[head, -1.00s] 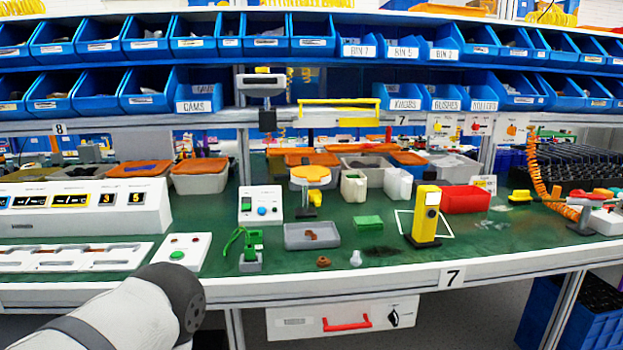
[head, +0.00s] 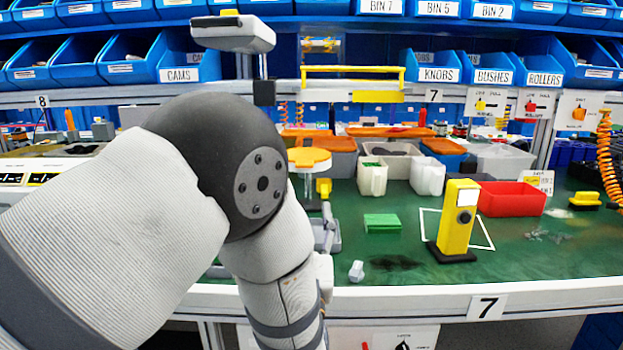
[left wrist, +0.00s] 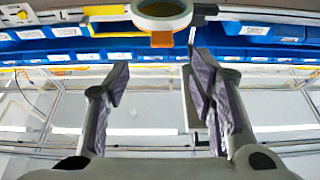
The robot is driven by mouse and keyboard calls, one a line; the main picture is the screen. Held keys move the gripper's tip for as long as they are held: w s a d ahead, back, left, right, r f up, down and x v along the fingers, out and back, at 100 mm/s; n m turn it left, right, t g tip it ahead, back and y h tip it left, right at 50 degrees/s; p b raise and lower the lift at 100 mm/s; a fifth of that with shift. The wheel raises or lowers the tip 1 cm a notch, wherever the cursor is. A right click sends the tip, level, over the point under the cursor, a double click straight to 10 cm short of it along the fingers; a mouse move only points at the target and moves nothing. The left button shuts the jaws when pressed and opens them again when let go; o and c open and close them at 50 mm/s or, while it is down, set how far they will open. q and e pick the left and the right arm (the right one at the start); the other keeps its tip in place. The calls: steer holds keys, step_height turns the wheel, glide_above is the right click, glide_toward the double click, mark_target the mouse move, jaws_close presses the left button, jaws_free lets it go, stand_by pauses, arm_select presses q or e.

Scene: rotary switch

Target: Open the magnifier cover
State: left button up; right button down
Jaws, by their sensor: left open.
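The magnifier (head: 308,158) stands at mid-table in the head view, with a round white rim and an orange cover on top. In the left wrist view the magnifier's round white rim (left wrist: 160,20) is at the top, with an orange tab (left wrist: 162,39) hanging below it. My left gripper (left wrist: 160,82) is open and empty, its two fingers spread below the magnifier in that picture and apart from it. In the head view my left arm hides much of the gripper and the table below the magnifier. My right gripper is in neither view.
A grey lamp-like head (head: 233,33) hangs above and left of the magnifier. A yellow device (head: 458,218), a red bin (head: 511,198) and a green block (head: 382,223) stand to the right.

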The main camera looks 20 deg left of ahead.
arm_select(q)
steer(key=x, duration=1.1)
steer(key=shift+a, duration=0.15)
steer(key=shift+s, duration=0.1)
steer(key=shift+c, duration=0.6)
jaws_close()
